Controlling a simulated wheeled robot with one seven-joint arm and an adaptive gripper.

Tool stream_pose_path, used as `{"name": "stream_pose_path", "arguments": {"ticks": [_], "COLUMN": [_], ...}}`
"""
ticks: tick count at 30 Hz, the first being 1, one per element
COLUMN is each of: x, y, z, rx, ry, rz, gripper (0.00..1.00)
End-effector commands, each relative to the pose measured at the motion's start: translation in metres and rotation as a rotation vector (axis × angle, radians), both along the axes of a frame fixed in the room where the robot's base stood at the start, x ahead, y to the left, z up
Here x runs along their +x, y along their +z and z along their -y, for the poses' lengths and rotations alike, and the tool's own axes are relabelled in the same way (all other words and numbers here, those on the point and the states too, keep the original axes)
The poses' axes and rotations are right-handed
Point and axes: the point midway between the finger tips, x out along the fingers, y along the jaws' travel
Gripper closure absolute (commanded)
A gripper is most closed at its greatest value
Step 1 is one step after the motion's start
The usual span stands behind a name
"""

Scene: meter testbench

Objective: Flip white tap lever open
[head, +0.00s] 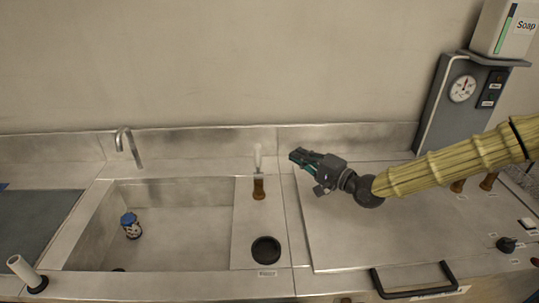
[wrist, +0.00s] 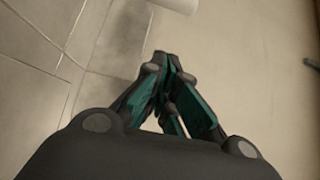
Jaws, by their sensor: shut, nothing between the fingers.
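The white tap lever (head: 258,157) stands upright on a brown tap body (head: 259,188), on the steel counter right of the sink. My gripper (head: 297,155) is shut and empty. It points left in the head view, its tips a short way right of the lever and apart from it in the picture. In the wrist view the closed fingertips (wrist: 165,58) show in the middle. A pale rounded piece (wrist: 178,4), possibly the lever, is cut off at that view's top edge.
A sink (head: 180,235) with a blue-capped jar (head: 131,226) lies left. A curved spout (head: 128,146) rises behind it. A black round piece (head: 266,250) sits in front of the tap. A gauge panel (head: 462,95) stands at right. A white stick on a black base (head: 27,273) is at front left.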

Motion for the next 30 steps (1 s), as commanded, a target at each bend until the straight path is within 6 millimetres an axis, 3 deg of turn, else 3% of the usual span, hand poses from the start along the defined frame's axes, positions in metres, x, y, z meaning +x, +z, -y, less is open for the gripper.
{"name": "stream_pose_path", "arguments": {"ticks": [3, 17, 30], "x": [0.0, 0.002, 0.038], "y": [-0.008, -0.006, -0.005], "z": [0.001, -0.001, -0.037], "rx": [0.0, 0.0, -0.001], "ry": [-0.001, -0.001, 0.001], "rz": [0.0, 0.0, -0.001], "gripper": [1.0, 1.0, 1.0]}}
